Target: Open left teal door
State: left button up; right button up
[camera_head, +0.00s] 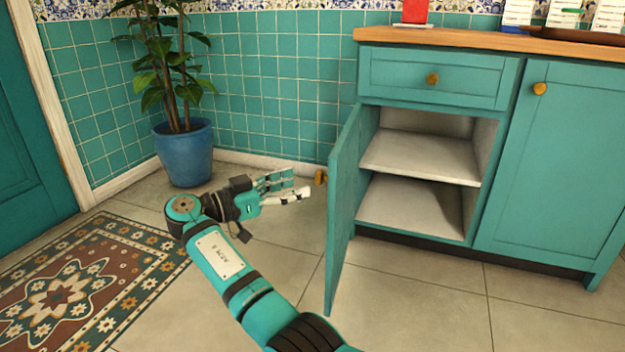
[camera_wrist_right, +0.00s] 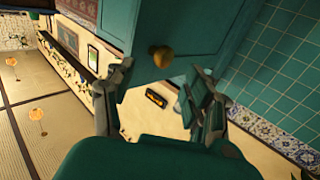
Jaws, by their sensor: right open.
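The left teal door (camera_head: 346,210) of the cabinet stands swung wide open toward me, showing its edge and inner side. Its brass knob (camera_head: 320,177) sticks out to the left from the outer face. My right gripper (camera_head: 303,183) is open to the left of the door, its fingers pointing at the knob with a small gap. In the right wrist view, the knob (camera_wrist_right: 161,56) shows on the teal door panel (camera_wrist_right: 185,30), just beyond and between the spread fingers (camera_wrist_right: 160,85). Nothing is between the fingers. My left gripper is not in view.
The cabinet's open compartment has an empty pale shelf (camera_head: 420,157). A drawer (camera_head: 440,77) and the right door (camera_head: 550,160) are closed. A blue plant pot (camera_head: 184,152) stands by the tiled wall. A patterned rug (camera_head: 85,285) lies left; the tiled floor ahead is clear.

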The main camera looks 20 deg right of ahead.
jog(key=a, duration=0.4)
jog(key=shift+s, duration=0.25)
